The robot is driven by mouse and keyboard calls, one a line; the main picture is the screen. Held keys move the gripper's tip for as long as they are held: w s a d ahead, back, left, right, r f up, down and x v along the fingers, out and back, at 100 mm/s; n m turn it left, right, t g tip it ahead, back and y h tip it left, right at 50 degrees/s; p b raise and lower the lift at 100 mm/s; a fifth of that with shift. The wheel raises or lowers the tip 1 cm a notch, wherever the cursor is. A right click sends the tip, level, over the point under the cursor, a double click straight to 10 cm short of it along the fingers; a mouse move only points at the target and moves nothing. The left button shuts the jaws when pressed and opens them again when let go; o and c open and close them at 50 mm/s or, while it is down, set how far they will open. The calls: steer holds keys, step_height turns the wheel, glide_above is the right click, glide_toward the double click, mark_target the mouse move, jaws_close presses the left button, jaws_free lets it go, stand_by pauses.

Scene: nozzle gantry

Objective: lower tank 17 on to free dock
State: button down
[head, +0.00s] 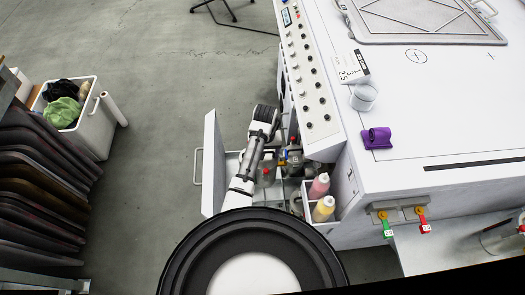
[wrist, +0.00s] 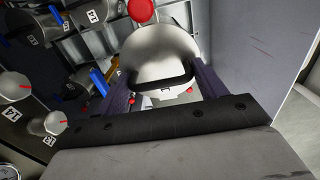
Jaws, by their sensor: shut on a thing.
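In the wrist view my gripper (wrist: 162,84) is shut on a rounded grey metal tank (wrist: 158,48) with a dark handle and a red cap (wrist: 141,11). One dark purple finger lies on each side of it. No number shows on this tank, so I cannot read whether it is 17. Other metal tanks with number tags (wrist: 88,15) stand at the left. The free dock cannot be made out; the held tank hides what lies beneath it. In the head view my arm reaches into the open bay, and the gripper itself is not clear.
A pale panel (wrist: 240,45) rises close on the right of the gripper. Blue levers (wrist: 98,80) stand close on the left. In the head view the open drawer front (head: 212,165) and two bottles (head: 320,185) flank the bay. Clear floor (head: 150,185) lies to the left.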

steer(key=s+a+f+b, duration=0.1)
steer(key=s+a+f, duration=0.4)
steer(key=s+f, duration=0.6)
steer(key=shift+a, duration=0.25)
stand_by(0.3)
steer(key=shift+f, duration=0.25)
stand_by(0.6)
steer(key=shift+f, duration=0.15)
steer(key=shift+f+b, duration=0.55)
steer(key=shift+f, duration=0.6)
stand_by(0.4)
